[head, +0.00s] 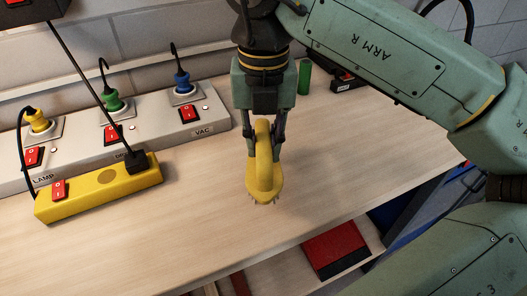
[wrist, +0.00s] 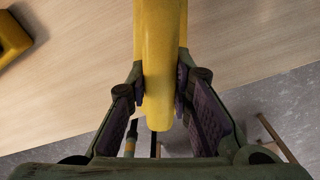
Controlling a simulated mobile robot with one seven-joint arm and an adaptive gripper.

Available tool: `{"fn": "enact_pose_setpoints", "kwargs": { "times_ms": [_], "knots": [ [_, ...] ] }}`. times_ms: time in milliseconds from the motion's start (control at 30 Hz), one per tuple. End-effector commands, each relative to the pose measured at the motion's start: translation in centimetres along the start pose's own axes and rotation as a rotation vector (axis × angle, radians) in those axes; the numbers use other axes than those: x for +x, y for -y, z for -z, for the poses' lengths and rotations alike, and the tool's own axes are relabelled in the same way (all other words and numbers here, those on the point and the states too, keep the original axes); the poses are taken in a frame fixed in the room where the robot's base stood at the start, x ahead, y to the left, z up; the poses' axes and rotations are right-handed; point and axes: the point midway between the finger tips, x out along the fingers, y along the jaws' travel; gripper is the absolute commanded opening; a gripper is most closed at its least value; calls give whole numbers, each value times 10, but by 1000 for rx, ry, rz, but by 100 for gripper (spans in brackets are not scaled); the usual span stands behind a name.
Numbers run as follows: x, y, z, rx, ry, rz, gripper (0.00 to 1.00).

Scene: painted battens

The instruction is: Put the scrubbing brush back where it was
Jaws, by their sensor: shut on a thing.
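The scrubbing brush (head: 265,180) is yellow with a looped handle and short bristles along its lower side. My gripper (head: 265,143) points down and is shut on its handle, near the middle of the wooden bench. In the wrist view the yellow brush (wrist: 161,60) runs between the two finger pads of my gripper (wrist: 162,100). In the head view the bristles face down toward the bench top (head: 190,215). I cannot tell whether they touch it.
A yellow power strip (head: 100,188) lies on the left, before a grey socket panel (head: 150,120) with coloured plugs and red switches. A green cylinder (head: 304,77) stands behind my gripper. A red and black item (head: 335,248) lies below the front edge. The bench right of the brush is clear.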

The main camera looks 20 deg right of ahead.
Motion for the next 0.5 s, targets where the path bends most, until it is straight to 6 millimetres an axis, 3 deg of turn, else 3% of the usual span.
{"fn": "enact_pose_setpoints", "kwargs": {
  "times_ms": [200, 500],
  "knots": [
    [36, 0, -2, 0, 0, -2, 0],
    [36, 0, -2, 1, 1, -1, 0]
  ]
}}
